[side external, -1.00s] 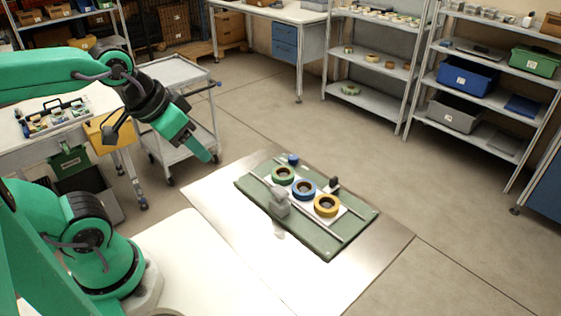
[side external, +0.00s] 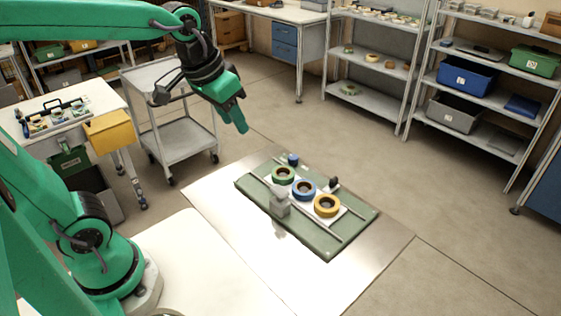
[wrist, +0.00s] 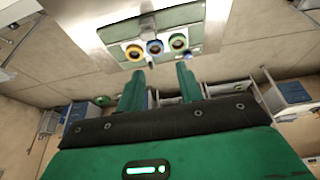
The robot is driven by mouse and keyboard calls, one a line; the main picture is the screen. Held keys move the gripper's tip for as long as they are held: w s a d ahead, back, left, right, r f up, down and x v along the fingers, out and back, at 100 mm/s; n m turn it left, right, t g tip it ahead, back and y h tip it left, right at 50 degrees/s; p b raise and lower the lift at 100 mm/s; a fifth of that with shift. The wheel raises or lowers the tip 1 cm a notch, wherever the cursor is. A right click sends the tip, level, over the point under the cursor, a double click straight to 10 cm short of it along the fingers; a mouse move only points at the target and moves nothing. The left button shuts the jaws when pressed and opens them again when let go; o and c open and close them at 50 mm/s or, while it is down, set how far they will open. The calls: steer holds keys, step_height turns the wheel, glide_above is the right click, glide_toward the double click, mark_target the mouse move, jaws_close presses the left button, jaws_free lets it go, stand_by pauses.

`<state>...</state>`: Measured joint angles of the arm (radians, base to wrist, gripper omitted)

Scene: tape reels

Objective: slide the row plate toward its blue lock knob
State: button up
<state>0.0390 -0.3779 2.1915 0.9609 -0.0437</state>
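The white row plate (side external: 343,212) lies on a green board (side external: 330,247) and carries a green reel (side external: 283,175), a blue reel (side external: 304,189) and a yellow reel (side external: 326,206) in a line. The blue lock knob (side external: 293,159) stands at the board's far end, beyond the green reel and apart from it. A black knob (side external: 333,183) stands beside the row. My gripper (side external: 241,128) is in the air, up and left of the board, touching nothing. In the wrist view its two fingers (wrist: 161,88) are spread and empty, with the reels beyond them.
A grey block (side external: 280,204) stands on the board's left side, close to the row. Thin rails run along the board. A bare metal sheet (side external: 300,280) surrounds the board. A trolley (side external: 187,140) stands behind my gripper.

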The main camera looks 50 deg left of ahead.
steer(key=w+d+g, duration=0.1)
steer(key=w, duration=0.6)
steer(key=g, duration=0.3)
glide_above(334, 178)
steer(key=f, duration=1.5)
steer(key=shift+s+a+f, duration=0.15)
steer(key=shift+a+f, duration=0.05)
steer(key=shift+f, duration=0.2)
steer(key=shift+w+d+f, duration=0.15)
steer(key=shift+w+f, duration=0.1)
steer(key=shift+f, duration=0.2)
steer(key=shift+f, duration=3.9)
steer(key=shift+c, duration=0.3)
jaws_close()
